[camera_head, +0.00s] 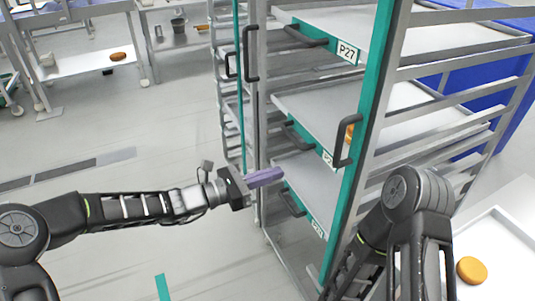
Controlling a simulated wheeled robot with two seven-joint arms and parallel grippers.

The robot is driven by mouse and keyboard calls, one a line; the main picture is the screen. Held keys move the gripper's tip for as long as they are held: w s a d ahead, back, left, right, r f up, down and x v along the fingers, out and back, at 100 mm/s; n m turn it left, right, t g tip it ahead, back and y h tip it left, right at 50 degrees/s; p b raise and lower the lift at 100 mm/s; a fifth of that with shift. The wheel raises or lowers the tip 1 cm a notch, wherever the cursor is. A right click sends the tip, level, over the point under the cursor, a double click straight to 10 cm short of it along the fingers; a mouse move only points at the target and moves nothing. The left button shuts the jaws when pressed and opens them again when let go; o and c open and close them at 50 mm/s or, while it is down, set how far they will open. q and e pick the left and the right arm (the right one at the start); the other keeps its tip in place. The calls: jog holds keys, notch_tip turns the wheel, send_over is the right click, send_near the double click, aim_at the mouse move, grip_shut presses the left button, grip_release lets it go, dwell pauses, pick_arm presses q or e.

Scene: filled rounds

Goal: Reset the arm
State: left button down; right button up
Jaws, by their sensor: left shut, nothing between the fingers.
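My left arm comes in from the left and reaches out in front of the rack. My left gripper (264,178) is shut and empty, its purple-grey fingers pointing right toward the rack's front post. I cannot tell whether it touches the rack. My right arm stands at the lower right in front of the rack's side. Its gripper is out of the picture.
A metal rack (378,65) with teal posts holds several trays; one label reads P27 (347,52). An orange-brown round (349,132) shows partly behind a handle. A white tray (500,235) at right holds another round (471,270).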

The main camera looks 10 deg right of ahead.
pick_arm(q)
jog(key=s+a+f+m+g+y, duration=0.1)
jog(key=s+a+f+m+y, duration=0.2)
jog(key=f, duration=0.5)
jog(key=s+a+f+m+g+y, duration=0.1)
jog(key=s+f+m+y, duration=0.2)
jog(key=f, duration=0.4)
jog(key=s+a+f+m+g+y, duration=0.1)
jog(key=s+a+f+m+y, duration=0.15)
jog(key=s+f, duration=0.4)
jog(key=s+a+f+m+y, duration=0.1)
jog(key=s+a+f+m, duration=0.2)
jog(key=s, duration=0.3)
jog(key=s+a+f+m+g+y+p, duration=0.1)
jog(key=s+a+f+m+y, duration=0.1)
jog(key=s+a+f+m, duration=0.1)
jog(key=s+a+f+m+y+p, duration=0.1)
jog(key=s+a+f+m, duration=0.3)
jog(key=s, duration=0.5)
notch_tip(320, 180, down, 2)
jog(key=shift+s+f+m+g, duration=0.25)
jog(key=shift+s+m+g, duration=0.15)
jog(key=shift+m, duration=0.25)
jog(key=shift+w+y, duration=0.1)
jog(key=shift+y, duration=0.15)
